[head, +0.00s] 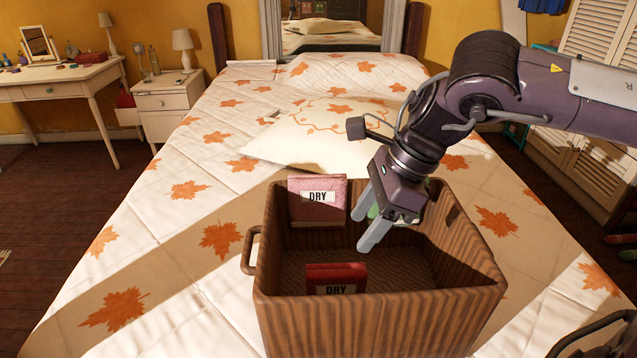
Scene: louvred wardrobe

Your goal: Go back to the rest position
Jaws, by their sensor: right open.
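My right gripper (361,232) reaches in from the right and hangs over the brown wooden crate (380,320) on the bed. Its two grey fingers are apart, pointing down into the crate, with nothing seen between them. A pink packet labelled DRY (318,213) stands upright at the crate's back left, left of the fingers. A red packet labelled DRY (336,273) stands near the front wall, below the fingers. Something pale green (374,210) shows partly behind the gripper; I cannot tell what it is. My left gripper is out of view.
The bed (190,240) with leaf-patterned bedding surrounds the crate; a pillow (300,140) lies behind it. A nightstand (166,102) and a desk (60,85) stand at the left. The louvred wardrobe (590,160) stands at the right. Bedding left of the crate is clear.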

